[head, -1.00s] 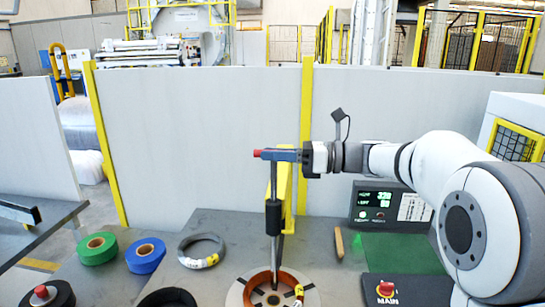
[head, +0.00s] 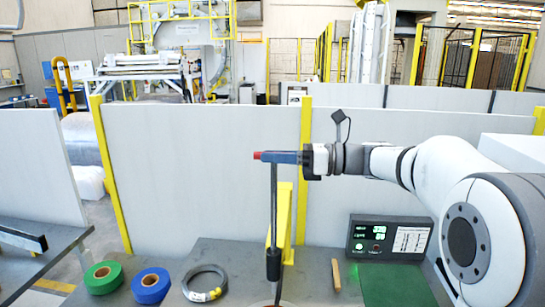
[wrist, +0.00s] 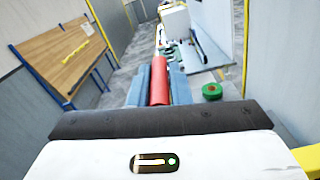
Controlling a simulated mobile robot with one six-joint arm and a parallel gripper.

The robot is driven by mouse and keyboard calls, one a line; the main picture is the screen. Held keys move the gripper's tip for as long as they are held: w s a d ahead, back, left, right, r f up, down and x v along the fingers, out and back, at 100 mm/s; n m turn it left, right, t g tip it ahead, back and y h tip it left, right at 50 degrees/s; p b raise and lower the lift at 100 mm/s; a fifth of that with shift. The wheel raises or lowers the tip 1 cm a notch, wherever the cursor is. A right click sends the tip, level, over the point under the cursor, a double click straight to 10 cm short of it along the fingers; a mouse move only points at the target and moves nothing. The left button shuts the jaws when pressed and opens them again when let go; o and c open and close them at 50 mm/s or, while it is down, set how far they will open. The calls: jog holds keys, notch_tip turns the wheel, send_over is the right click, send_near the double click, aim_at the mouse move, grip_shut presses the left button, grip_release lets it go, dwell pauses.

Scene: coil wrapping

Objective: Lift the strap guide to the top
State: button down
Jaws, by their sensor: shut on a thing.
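The strap guide has a red handle end (head: 257,155) that pokes out past the blue fingers of my gripper (head: 275,156). In the wrist view, the red handle (wrist: 159,82) lies between the two blue fingers, and my gripper is shut on it. A thin grey upright rod (head: 274,205) runs down from below the fingers into a black sleeve (head: 273,264). A long stretch of rod shows above the sleeve. The copper coil is almost wholly cut off by the bottom edge of the head view.
A yellow post (head: 285,215) stands just behind the rod. On the table are a green roll (head: 103,277), a blue roll (head: 151,286), a grey coil (head: 205,284) and a control box (head: 389,237). White partition panels (head: 200,170) stand behind. The space above my gripper looks clear.

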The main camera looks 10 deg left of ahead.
jog(key=c, duration=1.5)
grip_release()
jog(key=shift+s+d+r, duration=0.1)
jog(key=shift+r, duration=0.25)
jog(key=shift+o, duration=0.7)
jog(key=shift+f, duration=0.1)
jog(key=d+b, duration=0.2)
jog(key=d, duration=0.5)
jog(key=shift+w+d, duration=0.3)
jog(key=shift+d, duration=0.05)
